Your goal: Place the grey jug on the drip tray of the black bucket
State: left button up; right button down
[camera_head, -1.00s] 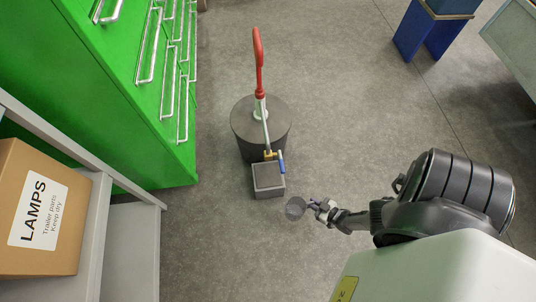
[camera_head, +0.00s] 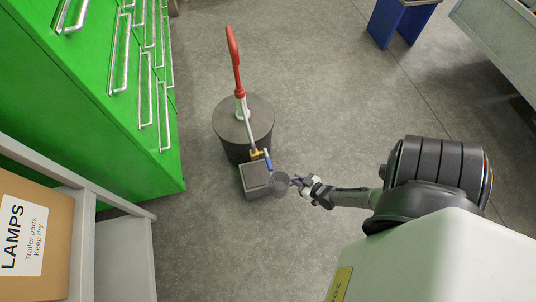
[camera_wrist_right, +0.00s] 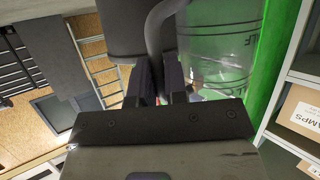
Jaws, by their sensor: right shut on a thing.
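The black bucket (camera_head: 243,125) stands on the floor with a red-handled pump (camera_head: 235,65) on its lid. The drip tray (camera_head: 250,176) is a small grey box at the bucket's front, below the tap. My right gripper (camera_head: 297,183) is shut on the grey jug (camera_head: 280,184), just right of the drip tray. The jug's edge meets the tray's right edge in the picture; I cannot tell whether they touch. In the right wrist view the clear jug (camera_wrist_right: 217,50) with dark markings has its handle between my gripper's fingers (camera_wrist_right: 161,75). My left gripper is out of view.
A green drawer cabinet (camera_head: 100,90) with metal handles stands at the left. A grey shelf (camera_head: 125,250) holds a cardboard box (camera_head: 60,215) labelled LAMPS. A blue stand (camera_head: 385,20) is at the back right.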

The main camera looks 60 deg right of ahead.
jog(key=w+d+f+b, duration=0.1)
jog(key=w+d+b, duration=0.2)
jog(key=w, duration=1)
jog(key=b, duration=0.3)
jog(key=shift+w+d+f, duration=0.15)
jog(key=shift+d+f, duration=0.05)
jog(key=shift+f, duration=0.15)
jog(key=c, duration=1.2)
grip_release()
jog(key=shift+w, duration=0.2)
jog(key=shift+o, duration=0.3)
jog(key=shift+s, duration=0.1)
